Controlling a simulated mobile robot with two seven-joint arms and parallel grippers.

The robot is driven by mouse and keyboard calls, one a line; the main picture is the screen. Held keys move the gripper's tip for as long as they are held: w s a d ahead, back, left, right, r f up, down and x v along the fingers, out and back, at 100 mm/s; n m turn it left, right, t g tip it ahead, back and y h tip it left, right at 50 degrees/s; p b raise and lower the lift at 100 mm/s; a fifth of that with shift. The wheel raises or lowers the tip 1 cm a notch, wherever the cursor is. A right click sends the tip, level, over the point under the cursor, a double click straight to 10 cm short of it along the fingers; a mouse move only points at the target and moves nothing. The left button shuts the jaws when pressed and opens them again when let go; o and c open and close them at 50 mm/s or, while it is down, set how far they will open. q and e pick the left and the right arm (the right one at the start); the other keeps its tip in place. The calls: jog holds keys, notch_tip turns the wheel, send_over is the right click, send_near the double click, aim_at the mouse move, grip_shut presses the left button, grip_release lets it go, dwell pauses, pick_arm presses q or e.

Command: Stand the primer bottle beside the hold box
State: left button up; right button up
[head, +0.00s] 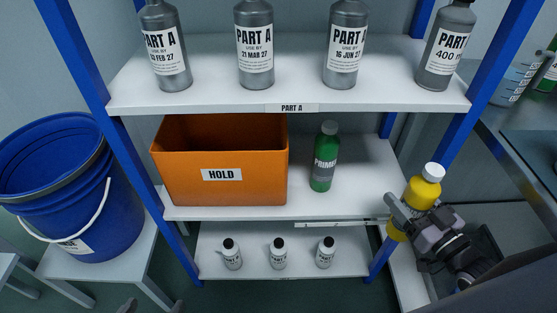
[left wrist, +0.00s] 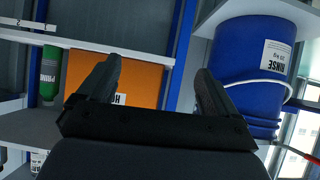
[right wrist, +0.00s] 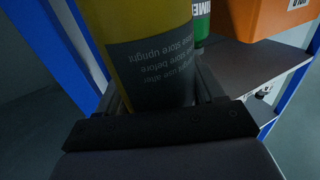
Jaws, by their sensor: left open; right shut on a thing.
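A green bottle labelled PRIMER (head: 323,160) stands upright on the middle shelf, a small gap right of the orange HOLD box (head: 221,190). The left wrist view also shows the green bottle (left wrist: 50,75) and the box (left wrist: 145,80). My right gripper (head: 408,212) is shut on a yellow bottle with a white cap (head: 422,190), held near upright off the shelf's right end. Its label (right wrist: 152,65) has storage text; its name is not readable. My left gripper (left wrist: 158,66) is open and empty, facing the box and a blue bucket; only its dark tips (head: 153,304) show in the head view.
Several grey PART A bottles (head: 255,45) line the top shelf (head: 215,105). Three small white bottles (head: 279,254) stand on the bottom shelf. A blue bucket (head: 100,215) sits on a stand at left. Blue posts (head: 455,140) frame the shelves. The middle shelf is clear right of the green bottle.

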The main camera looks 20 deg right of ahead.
jog(key=shift+w+d, duration=0.1)
jog(key=shift+w, duration=0.25)
pick_arm(q)
jog(key=shift+m+t+h, duration=0.3)
jog(key=shift+h, duration=0.5)
jog(key=d+b, duration=0.1)
jog(key=b, duration=0.1)
jog(key=w+d+b, duration=0.1)
jog(key=b, duration=0.1)
jog(key=w+d+b, duration=0.1)
jog(key=d+b, duration=0.1)
jog(key=shift+d+r, duration=0.1)
jog(key=shift+r, duration=0.2)
pick_arm(e)
jog(key=w+a+f, duration=0.1)
jog(key=w, duration=0.8)
jog(key=w+a+f, duration=0.1)
jog(key=w+f, duration=0.1)
jog(key=w, duration=0.6)
jog(key=shift+w+a+f, duration=0.2)
jog(key=shift+w+a, duration=0.15)
jog(key=shift+a, duration=0.05)
jog(key=shift+f, duration=0.1)
jog(key=o, duration=1)
jog(key=shift+f, duration=0.1)
jog(key=shift+s, duration=0.15)
